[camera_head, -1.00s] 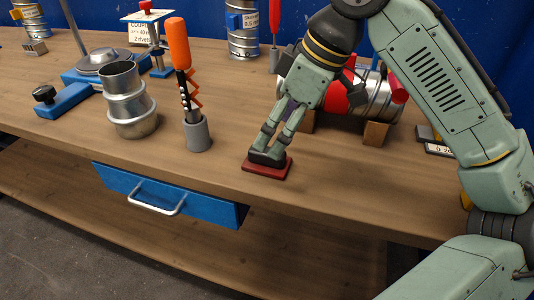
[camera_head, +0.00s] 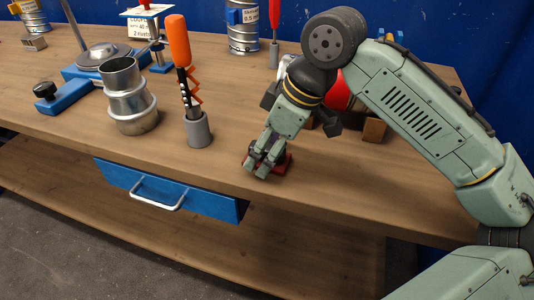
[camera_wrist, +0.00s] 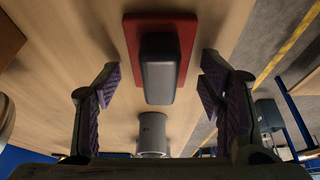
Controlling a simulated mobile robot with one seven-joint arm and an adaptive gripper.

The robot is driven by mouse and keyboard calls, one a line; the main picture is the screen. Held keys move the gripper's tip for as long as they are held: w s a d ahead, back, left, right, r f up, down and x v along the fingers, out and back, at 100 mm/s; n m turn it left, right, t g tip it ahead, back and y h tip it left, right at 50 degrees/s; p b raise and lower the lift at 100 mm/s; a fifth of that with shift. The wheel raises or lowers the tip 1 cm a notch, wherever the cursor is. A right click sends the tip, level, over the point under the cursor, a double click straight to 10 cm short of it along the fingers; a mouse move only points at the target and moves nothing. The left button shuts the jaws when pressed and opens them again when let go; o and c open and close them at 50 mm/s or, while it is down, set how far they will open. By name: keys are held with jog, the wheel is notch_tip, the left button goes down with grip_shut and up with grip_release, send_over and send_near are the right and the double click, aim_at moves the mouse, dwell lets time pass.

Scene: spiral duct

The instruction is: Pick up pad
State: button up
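The pad is a red plate (camera_head: 285,166) with a dark grey block on top. It lies on the workbench near the front edge, partly hidden by my gripper in the head view. In the wrist view the red plate (camera_wrist: 131,35) and its dark block (camera_wrist: 159,72) are in the upper middle. My gripper (camera_head: 262,167) is low over the pad in the head view. In the wrist view my gripper (camera_wrist: 160,82) is open, with one purple-padded finger on each side of the block. A gap shows between each finger and the block.
Left of the pad stand a grey cup (camera_head: 198,131) holding an orange-handled tool (camera_head: 179,42) and a metal duct piece (camera_head: 130,100). A blue drawer (camera_head: 215,202) is under the front edge. Behind my gripper are a red-ended part (camera_head: 341,97) and a wooden block (camera_head: 375,129).

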jog(key=c, duration=1)
notch_tip(320, 180, up, 4)
jog(key=p, duration=0.4)
jog(key=shift+s+r, duration=0.1)
jog(key=s+p, duration=0.1)
jog(key=s, duration=0.4)
jog(key=s+d+p, duration=0.1)
jog(key=s, duration=0.4)
jog(key=s+p, duration=0.1)
jog(key=s, duration=0.4)
jog(key=shift+s+d+r, duration=0.2)
jog(key=shift+s+r, duration=0.2)
jog(key=o, duration=0.6)
jog(key=c, duration=0.4)
